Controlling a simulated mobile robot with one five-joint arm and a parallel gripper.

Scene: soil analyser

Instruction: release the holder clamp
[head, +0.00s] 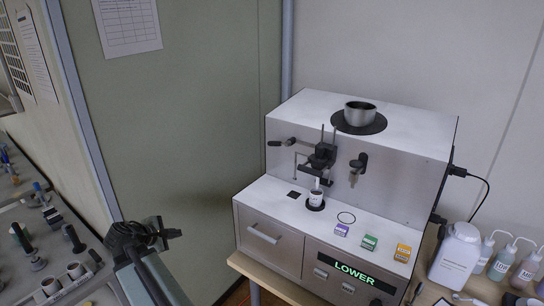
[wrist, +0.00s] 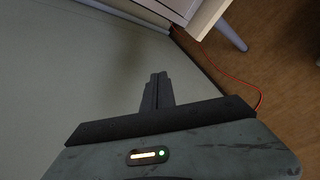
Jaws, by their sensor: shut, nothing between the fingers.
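The soil analyser (head: 350,200) is a pale box on a table, with its display (head: 354,274) reading "LOWER". A dark clamp-like holder (head: 321,157) sticks out of its upright front face. A dark lever (head: 281,143) points left from the face, and another dark handle (head: 358,166) is to the right of the holder. A small white cup (head: 316,197) with dark contents stands below the holder on a black disc. My gripper (head: 173,233) is well left of the analyser, apart from it. In the wrist view its fingers (wrist: 157,84) are shut together and empty. I cannot tell the clamp's state.
A metal bowl (head: 360,113) sits on top of the analyser. Purple (head: 341,230), green (head: 369,242) and orange (head: 402,252) blocks line its ledge. Bottles (head: 457,252) stand at right. A bench with tools (head: 40,240) is at left. An orange cable (wrist: 232,78) lies on the floor.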

